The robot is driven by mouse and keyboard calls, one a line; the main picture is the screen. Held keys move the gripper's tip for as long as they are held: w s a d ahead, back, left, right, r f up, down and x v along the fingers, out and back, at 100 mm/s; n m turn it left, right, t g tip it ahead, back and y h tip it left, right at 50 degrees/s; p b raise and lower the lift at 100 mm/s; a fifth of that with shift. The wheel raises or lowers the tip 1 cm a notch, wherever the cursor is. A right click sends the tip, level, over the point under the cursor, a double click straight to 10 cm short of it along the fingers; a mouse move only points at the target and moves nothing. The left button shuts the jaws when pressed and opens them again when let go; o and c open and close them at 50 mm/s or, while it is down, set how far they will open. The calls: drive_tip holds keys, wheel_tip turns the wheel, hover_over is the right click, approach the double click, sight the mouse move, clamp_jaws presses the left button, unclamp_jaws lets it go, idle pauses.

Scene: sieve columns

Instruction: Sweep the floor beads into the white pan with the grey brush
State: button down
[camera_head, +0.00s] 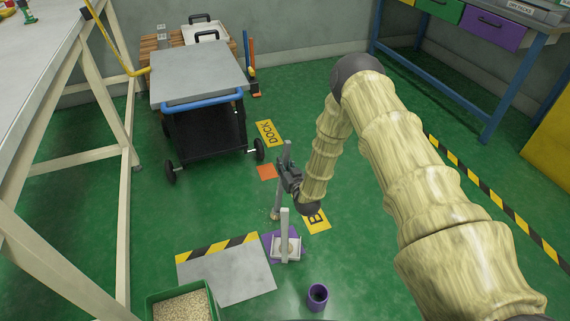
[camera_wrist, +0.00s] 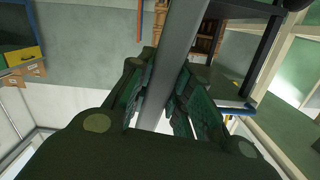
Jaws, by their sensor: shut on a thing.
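My gripper (camera_head: 288,176) is shut on the handle of the grey brush (camera_head: 287,150), which stands nearly upright with its lower end at or near the green floor. In the wrist view my gripper's fingers (camera_wrist: 157,98) close on both sides of the grey handle (camera_wrist: 178,50). A few tiny pale beads (camera_head: 268,211) show beside the brush's lower end; their number is unclear. The white pan (camera_head: 276,254) sits on a purple mat just below the brush in the head view. Its upright handle hides part of its inside, where a small tan patch shows.
A grey plate (camera_head: 228,278) with a striped edge and a green bin of beads (camera_head: 152,299) lie front left. A purple cup (camera_head: 317,296) stands right of them. A black cart (camera_head: 208,130) stands behind left, a pale bench frame (camera_head: 118,150) at left. Green floor is open between.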

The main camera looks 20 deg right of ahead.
drive_tip(key=s+p, duration=0.2)
drive_tip(key=s, duration=0.2)
drive_tip(key=shift+d, duration=0.1)
idle(0.3)
drive_tip(key=shift+r, duration=0.15)
drive_tip(key=shift+r+p, duration=2.95)
drive_tip(key=shift+r, duration=1.05)
drive_tip(key=shift+w, duration=0.1)
